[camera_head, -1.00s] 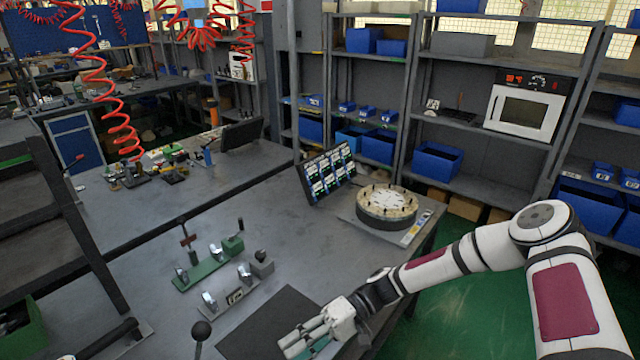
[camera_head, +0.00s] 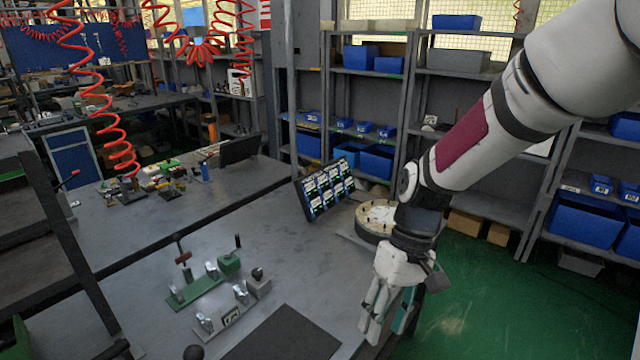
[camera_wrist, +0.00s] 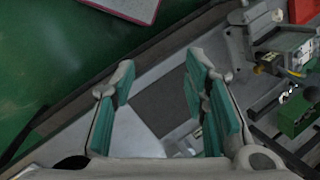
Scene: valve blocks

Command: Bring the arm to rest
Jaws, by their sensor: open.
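My gripper (camera_head: 385,315) hangs with its fingers pointing down, near the right edge of the grey workbench (camera_head: 165,325) in the head view. In the wrist view my gripper (camera_wrist: 160,110) has its two teal-padded fingers spread apart, with nothing between them. The bench edge and the green floor show below and beside the fingers. My arm reaches in from the upper right, bent at the elbow, and hides part of the round turntable (camera_head: 368,222).
A green fixture (camera_head: 195,290) and a grey fixture (camera_head: 225,318) stand on the bench, left of a dark mat (camera_head: 285,335). A tilted display panel (camera_head: 327,186) stands behind. Shelves with blue bins (camera_head: 583,213) line the back. Green floor (camera_head: 470,300) lies open at right.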

